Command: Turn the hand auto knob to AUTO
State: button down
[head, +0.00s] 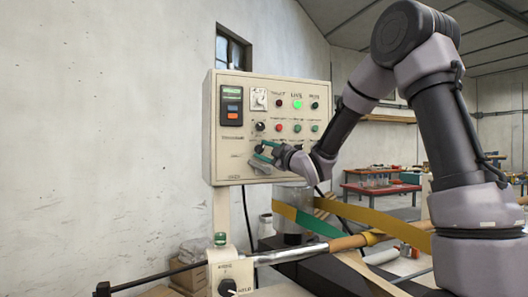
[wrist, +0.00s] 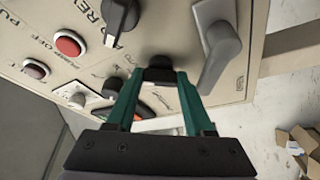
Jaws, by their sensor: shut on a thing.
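The beige control panel (head: 222,150) stands upright by the wall. My gripper (head: 262,152), with teal fingers, is at the panel's lower middle. In the wrist view my gripper (wrist: 160,82) has one finger on each side of a small black knob (wrist: 159,68) and is shut on it. The fingers and the view angle partly hide this knob, so its pointer direction and label cannot be read. I cannot confirm from lettering that it is the hand auto knob. Another black selector knob (wrist: 120,17) is nearby; it also shows above my gripper in the head view (head: 260,126).
A grey lever handle (wrist: 220,50) sticks out close beside my right finger in the wrist view. Red buttons (wrist: 70,44) and a lit green lamp (head: 297,105) are on the panel. A lower box with a black knob (head: 227,287) and a metal shaft (head: 293,254) stand below.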

jog(key=shift+m, duration=0.4)
jog(key=shift+c, duration=1.4)
grip_release()
jog(key=v, duration=1.1)
jog(key=shift+f, duration=0.15)
